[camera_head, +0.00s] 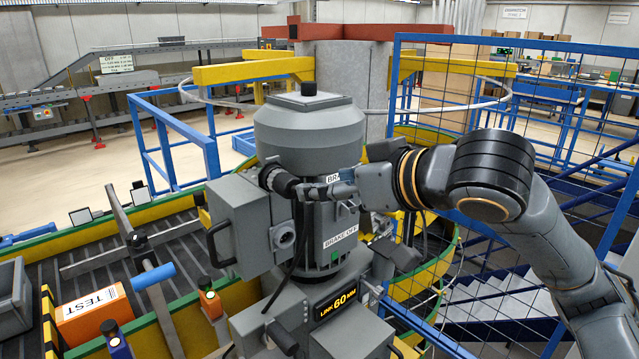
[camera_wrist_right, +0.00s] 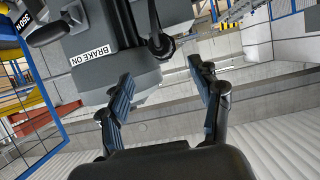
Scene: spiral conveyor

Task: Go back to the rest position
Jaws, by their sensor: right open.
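My right arm comes in from the right in the head view, and its gripper (camera_head: 338,187) is in front of the grey motor unit (camera_head: 310,128), near its brake labels. In the right wrist view the two fingers of this gripper (camera_wrist_right: 165,88) stand wide apart with nothing between them. The motor unit (camera_wrist_right: 108,68) with its "BRAKE ON" label is beyond the fingers there. A "BRAKE OFF" label (camera_head: 341,238) shows lower on the motor in the head view. I cannot tell whether the gripper touches the unit. My left gripper is not in view.
A conveyor (camera_head: 180,240) carries an orange "TEST" box (camera_head: 92,312) and a grey bin (camera_head: 12,300) at the left. A blue mesh fence (camera_head: 560,95) stands behind and beside my right arm. A thin black cable (camera_head: 292,255) hangs in front of the motor unit.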

